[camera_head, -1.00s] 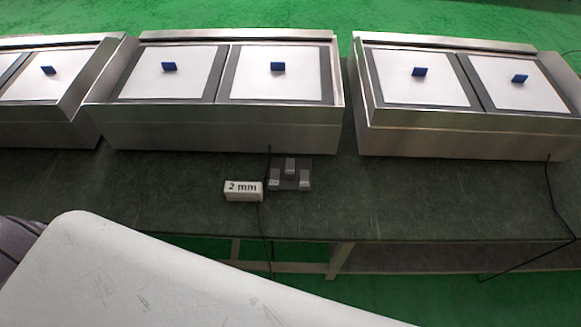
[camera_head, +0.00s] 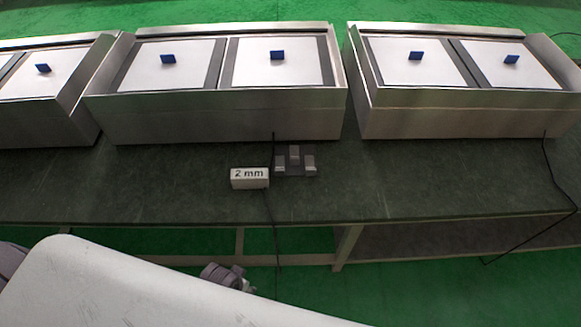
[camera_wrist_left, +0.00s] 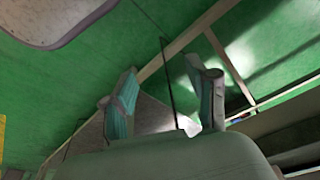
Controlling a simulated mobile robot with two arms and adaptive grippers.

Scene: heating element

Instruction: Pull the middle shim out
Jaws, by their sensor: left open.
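The middle shim (camera_head: 294,152) is a small grey block in the head view. It stands between two similar grey blocks (camera_head: 279,162) (camera_head: 309,161) on a dark base (camera_head: 294,172) on the table. A white block (camera_head: 249,178) marked "2 mm" stands just left of them. My left gripper (camera_wrist_left: 165,95) shows in the left wrist view with its two teal-padded fingers apart and nothing clearly held between them. The shims cannot be made out in that view. My right gripper is in neither view.
Metal housings (camera_head: 215,118) (camera_head: 460,115) with white plates and blue tabs line the back of the dark green table (camera_head: 130,190). Black cables hang over its front edge. The table front is mostly clear. The wrist view shows green floor (camera_wrist_left: 90,60) and pale frame bars (camera_wrist_left: 230,70).

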